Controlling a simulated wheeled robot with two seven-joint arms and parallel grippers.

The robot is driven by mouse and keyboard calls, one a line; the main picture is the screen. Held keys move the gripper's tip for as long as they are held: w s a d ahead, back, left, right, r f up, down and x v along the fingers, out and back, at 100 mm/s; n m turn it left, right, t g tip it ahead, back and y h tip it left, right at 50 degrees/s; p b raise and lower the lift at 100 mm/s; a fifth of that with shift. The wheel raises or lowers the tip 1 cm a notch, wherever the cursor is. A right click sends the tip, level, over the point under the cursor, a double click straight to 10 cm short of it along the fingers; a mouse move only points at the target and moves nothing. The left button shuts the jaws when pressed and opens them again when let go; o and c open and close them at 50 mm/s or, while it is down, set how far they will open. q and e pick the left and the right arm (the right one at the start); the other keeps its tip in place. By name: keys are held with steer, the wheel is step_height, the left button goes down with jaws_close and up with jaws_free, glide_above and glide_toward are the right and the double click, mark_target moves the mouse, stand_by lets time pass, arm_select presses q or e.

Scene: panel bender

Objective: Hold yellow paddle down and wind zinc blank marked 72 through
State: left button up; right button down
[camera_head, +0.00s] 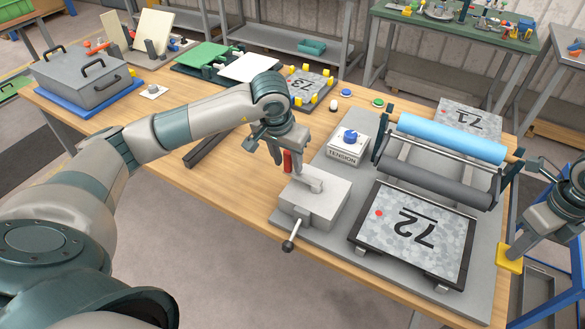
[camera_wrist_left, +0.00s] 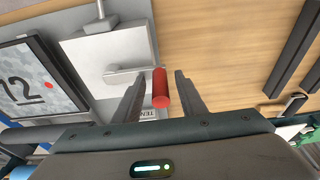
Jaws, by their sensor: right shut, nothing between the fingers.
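The zinc blank marked 72 (camera_head: 420,222), grey and mottled with a red dot, lies on a dark-framed bed in front of the dark roller (camera_head: 435,184) and blue roller (camera_head: 450,138). The left wrist view shows part of it (camera_wrist_left: 38,85). A red crank grip (camera_head: 287,162) stands beside the grey gear box (camera_head: 318,205). My left gripper (camera_head: 288,168) is open, its fingers on either side of the red grip (camera_wrist_left: 160,88), with gaps visible. My right gripper (camera_head: 522,240) is shut and empty, its tip at the yellow paddle (camera_head: 509,259); whether it presses is unclear.
A TENSION box with a blue knob (camera_head: 350,136) stands behind the gear box. A black-knobbed lever (camera_head: 289,245) sticks out in front. Blanks 71 (camera_head: 470,119) and 73 (camera_head: 302,86) lie further back.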

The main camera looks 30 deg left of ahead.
steer(key=shift+f, duration=1.3)
arm_select(q)
steer(key=c, duration=0.8)
steer(key=w, duration=0.3)
steer(key=shift+w+d, duration=0.1)
steer(key=shift+d, duration=0.3)
arm_select(e)
steer(key=shift+a, duration=0.1)
